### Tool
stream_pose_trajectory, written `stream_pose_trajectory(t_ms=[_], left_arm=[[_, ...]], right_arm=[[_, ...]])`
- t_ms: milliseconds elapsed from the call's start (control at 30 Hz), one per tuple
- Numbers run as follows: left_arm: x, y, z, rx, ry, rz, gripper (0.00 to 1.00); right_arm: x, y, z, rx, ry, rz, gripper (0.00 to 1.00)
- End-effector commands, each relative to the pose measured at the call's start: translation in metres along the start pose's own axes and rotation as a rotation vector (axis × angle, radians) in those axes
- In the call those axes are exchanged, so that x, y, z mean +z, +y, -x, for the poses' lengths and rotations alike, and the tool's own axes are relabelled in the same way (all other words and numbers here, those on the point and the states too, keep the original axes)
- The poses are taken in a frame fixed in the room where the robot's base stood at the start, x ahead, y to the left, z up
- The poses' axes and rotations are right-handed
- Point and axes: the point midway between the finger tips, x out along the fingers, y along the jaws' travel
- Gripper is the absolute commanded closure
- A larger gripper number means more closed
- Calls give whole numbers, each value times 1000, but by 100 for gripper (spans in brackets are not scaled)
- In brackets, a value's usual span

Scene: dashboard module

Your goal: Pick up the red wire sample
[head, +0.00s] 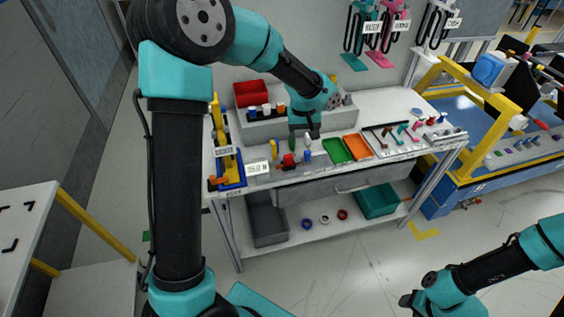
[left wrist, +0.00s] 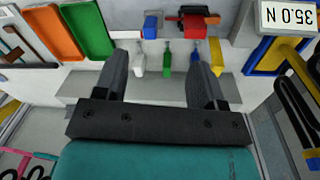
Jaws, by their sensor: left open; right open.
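No thing in view is clearly marked as the red wire sample. A red and black piece (head: 289,160) lies on the bench near its front edge; it also shows at the top of the left wrist view (left wrist: 195,25). A red ring (head: 342,214) lies on the lower shelf. My left gripper (head: 306,134) is open and empty above the bench, behind the red and black piece. In the left wrist view, green (left wrist: 166,60) and white (left wrist: 139,63) pieces appear between its fingers. My right gripper (head: 408,300) is open at the lower right, away from the bench.
Green (head: 336,150) and orange (head: 357,146) trays sit right of my left gripper. A yellow and blue fixture (head: 228,165) stands left, beside a display (head: 257,168) reading 35.0 N. A red bin (head: 251,93) stands behind. Blue (head: 306,224) and white (head: 325,219) rings lie below.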

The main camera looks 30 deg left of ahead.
Motion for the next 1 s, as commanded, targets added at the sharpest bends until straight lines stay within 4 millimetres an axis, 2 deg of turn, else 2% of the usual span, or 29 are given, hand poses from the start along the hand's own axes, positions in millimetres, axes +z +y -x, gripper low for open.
stream_pose_trajectory(t_ms=[33,100,200,500,733,1000], left_arm=[[-2,-11,19,-19,2,68,36],[-3,-23,37,-46,-1,144,36],[-2,-32,49,-68,-6,203,36],[-2,-33,51,-73,-7,215,36],[-2,-34,36,-75,-9,214,36],[-1,-38,-9,-75,-10,213,36]], right_arm=[[0,0,0,0,0,0,51],[0,0,0,0,0,0,51],[0,0,0,0,0,0,51],[0,0,0,0,0,0,51],[0,0,0,0,0,0,51],[0,0,0,0,0,0,51]])
